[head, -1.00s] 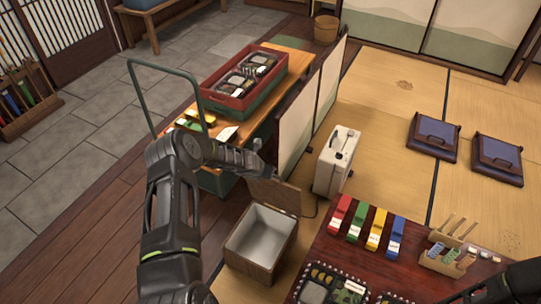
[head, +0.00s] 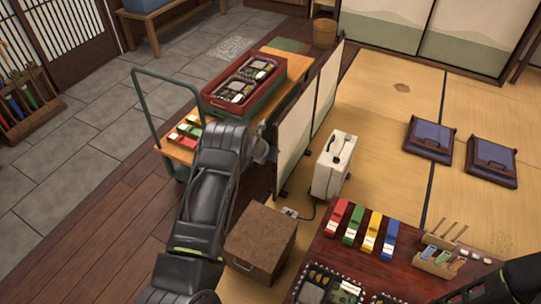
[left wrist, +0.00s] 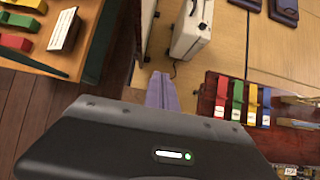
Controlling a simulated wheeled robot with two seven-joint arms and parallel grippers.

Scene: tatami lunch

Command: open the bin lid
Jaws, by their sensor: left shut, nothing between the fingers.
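The brown wooden bin (head: 262,232) stands on the floor left of the low red-brown table in the head view. Its lid is down flat, covering the opening, and a small handle shows on its front face. The inside is hidden. My left gripper (head: 266,152) is beyond the bin, above and apart from it, close to the folding screen.
The folding screen (head: 297,125) and a white case (head: 333,165) stand behind the bin. A cart (head: 222,128) carries a red crate (head: 244,85). Wooden floor left of the bin is clear.

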